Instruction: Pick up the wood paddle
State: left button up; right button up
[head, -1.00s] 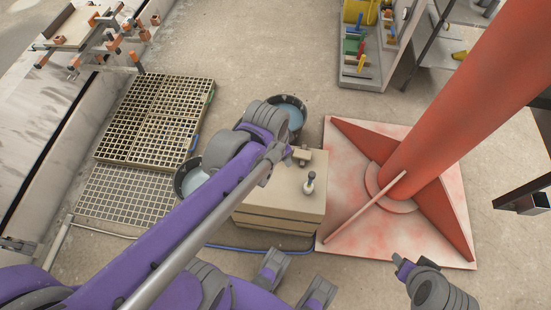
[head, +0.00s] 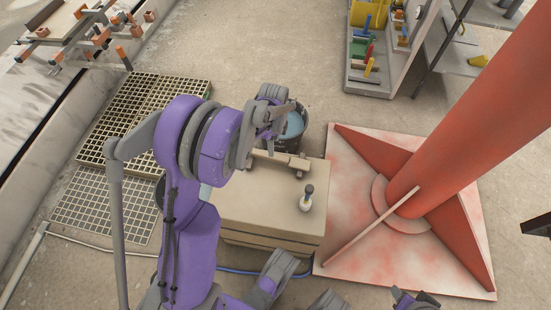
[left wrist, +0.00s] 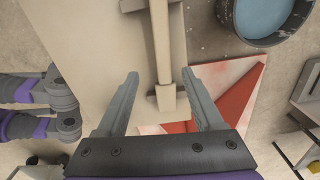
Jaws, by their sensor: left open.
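The wood paddle (head: 280,160) appears to be the pale wooden piece lying along the back edge of the tan box's top. In the left wrist view, its long narrow bar (left wrist: 161,45) runs up the picture, with a small block at the near end and a crosspiece at the top. My left gripper (left wrist: 160,75) is open, its two fingers on either side of the bar in the picture, with nothing held. In the head view, my left gripper (head: 284,116) hangs just behind the paddle, partly hidden by its own wrist. Something of my right arm (head: 412,299) shows at the bottom edge, mostly cut off.
The tan box (head: 255,205) carries a small dark-topped object (head: 307,197). A bucket of blue liquid (head: 294,125) stands behind it. The red column (head: 470,130) on its square base (head: 350,170) is to the right. Grates (head: 100,205) lie left.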

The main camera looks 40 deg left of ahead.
aim_at(275, 156)
pick_arm(q)
jog(key=f, duration=0.2)
jog(key=f+b, duration=0.1)
jog(key=f, duration=0.2)
jog(key=f+b, duration=0.1)
jog(key=f, duration=0.1)
jog(key=shift+w+f, duration=0.3)
jog(key=shift+f, duration=0.05)
jog(key=shift+r, duration=0.1)
grip_shut()
